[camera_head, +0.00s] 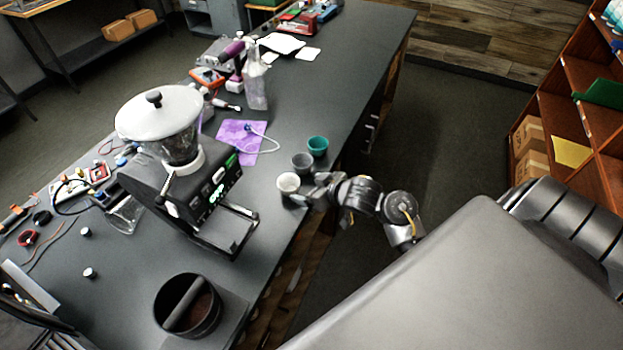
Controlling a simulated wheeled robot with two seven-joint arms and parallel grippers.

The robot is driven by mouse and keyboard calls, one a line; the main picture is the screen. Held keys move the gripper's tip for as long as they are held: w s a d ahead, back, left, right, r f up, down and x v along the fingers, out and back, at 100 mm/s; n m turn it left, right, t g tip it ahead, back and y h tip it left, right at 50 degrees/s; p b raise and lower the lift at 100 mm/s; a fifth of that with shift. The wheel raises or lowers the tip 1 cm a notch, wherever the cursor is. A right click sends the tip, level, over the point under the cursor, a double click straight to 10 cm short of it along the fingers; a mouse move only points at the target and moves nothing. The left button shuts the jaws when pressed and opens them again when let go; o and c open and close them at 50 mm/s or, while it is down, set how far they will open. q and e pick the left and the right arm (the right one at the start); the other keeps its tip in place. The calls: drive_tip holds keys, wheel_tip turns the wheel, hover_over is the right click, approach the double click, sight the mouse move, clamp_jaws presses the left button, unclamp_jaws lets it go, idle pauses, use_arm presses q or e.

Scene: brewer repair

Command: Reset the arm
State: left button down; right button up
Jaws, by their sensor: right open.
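My right gripper (302,199) is at the workbench's right edge, close beside a white cup (288,184). Its fingers are small in view and I see nothing held between them; I cannot tell whether they touch the cup. My right arm (362,196) reaches in from the right over the floor beside the bench. My left gripper is not in view. The coffee brewer (190,185) stands on the bench to the left, with a white-lidded clear hopper on top and a drip tray at its front.
A grey cup (302,162) and a teal cup (318,146) stand just behind the white cup. A black knock box (188,306) sits at the front. A spray bottle (255,82), a purple cloth (247,137) and loose tools clutter the workbench (345,65). Shelves (575,110) stand right.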

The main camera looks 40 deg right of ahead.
idle(0.5)
drive_tip(key=s+a+f+g+h, duration=0.1)
drive_tip(key=s+a+f+g, duration=0.2)
drive_tip(key=s, duration=0.9)
drive_tip(key=s+a+f+g+h, duration=0.1)
drive_tip(key=s+a+g, duration=0.25)
drive_tip(key=s, duration=0.95)
wheel_tip(320, 180, down, 35)
drive_tip(key=s+g+b, duration=0.1)
drive_tip(key=g+b, duration=0.1)
drive_tip(key=b, duration=0.6)
drive_tip(key=s+d+f+b, duration=0.1)
drive_tip(key=s+f+b, duration=0.2)
drive_tip(key=s+f, duration=0.5)
drive_tip(key=s+d+f+g+b, duration=0.1)
drive_tip(key=s+d+f+b, duration=0.1)
drive_tip(key=s+f, duration=0.6)
wheel_tip(320, 180, down, 5)
drive_tip(key=shift+d+f+b, duration=0.1)
drive_tip(key=shift+d+b, duration=0.2)
drive_tip(key=shift+b, duration=0.1)
drive_tip(key=shift+s, duration=0.1)
